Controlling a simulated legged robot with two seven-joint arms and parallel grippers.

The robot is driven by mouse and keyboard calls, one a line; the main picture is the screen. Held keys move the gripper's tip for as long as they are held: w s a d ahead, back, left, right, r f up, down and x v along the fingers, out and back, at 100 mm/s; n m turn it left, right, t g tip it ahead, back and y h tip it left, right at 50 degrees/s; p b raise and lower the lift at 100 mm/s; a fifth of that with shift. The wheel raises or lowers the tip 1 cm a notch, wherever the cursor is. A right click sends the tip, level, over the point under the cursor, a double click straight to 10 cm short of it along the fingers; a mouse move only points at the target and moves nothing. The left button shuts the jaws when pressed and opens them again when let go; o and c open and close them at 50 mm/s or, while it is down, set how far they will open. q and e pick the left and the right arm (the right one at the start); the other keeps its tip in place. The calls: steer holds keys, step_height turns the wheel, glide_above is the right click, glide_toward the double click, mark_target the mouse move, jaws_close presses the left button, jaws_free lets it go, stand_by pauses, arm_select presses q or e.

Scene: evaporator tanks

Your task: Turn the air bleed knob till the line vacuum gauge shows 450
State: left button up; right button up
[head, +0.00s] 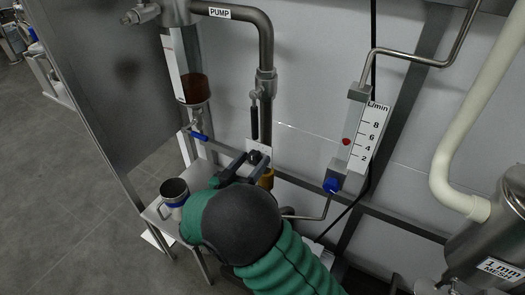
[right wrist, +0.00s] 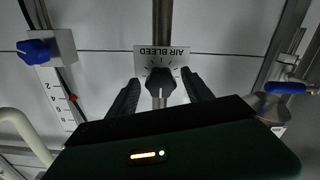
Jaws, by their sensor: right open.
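The air bleed knob (right wrist: 160,82) is black, with a dial scale and an upside-down AIR BLEED plate (right wrist: 162,56) behind it in the right wrist view. My right gripper (right wrist: 160,89) is open, with one dark finger on each side of the knob. I see small gaps between the fingers and the knob; contact is not clear. In the head view the knob and my right gripper (head: 249,164) are at the centre, partly hidden by my green and black arm. The line vacuum gauge is not seen in either view. My left gripper is not in view.
A flow meter marked l/min (head: 370,137) with a blue knob (head: 331,185) is right of the gripper. A blue-handled valve (head: 199,135) hangs at left, above a metal cup (head: 174,191) on a small stand. A vertical PUMP pipe (head: 266,50) runs above the knob.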

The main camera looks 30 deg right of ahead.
steer(key=shift+w+d, duration=0.1)
steer(key=shift+d, duration=0.1)
steer(key=shift+r, duration=0.1)
steer(key=shift+a+r, duration=0.2)
steer(key=shift+a, duration=0.45)
steer(key=shift+c, duration=1)
steer(key=shift+d+f, duration=0.1)
steer(key=shift+d, duration=0.35)
steer(key=c, duration=0.7)
jaws_close()
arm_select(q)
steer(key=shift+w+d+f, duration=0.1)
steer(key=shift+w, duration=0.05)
arm_select(e)
steer(key=shift+a, duration=0.1)
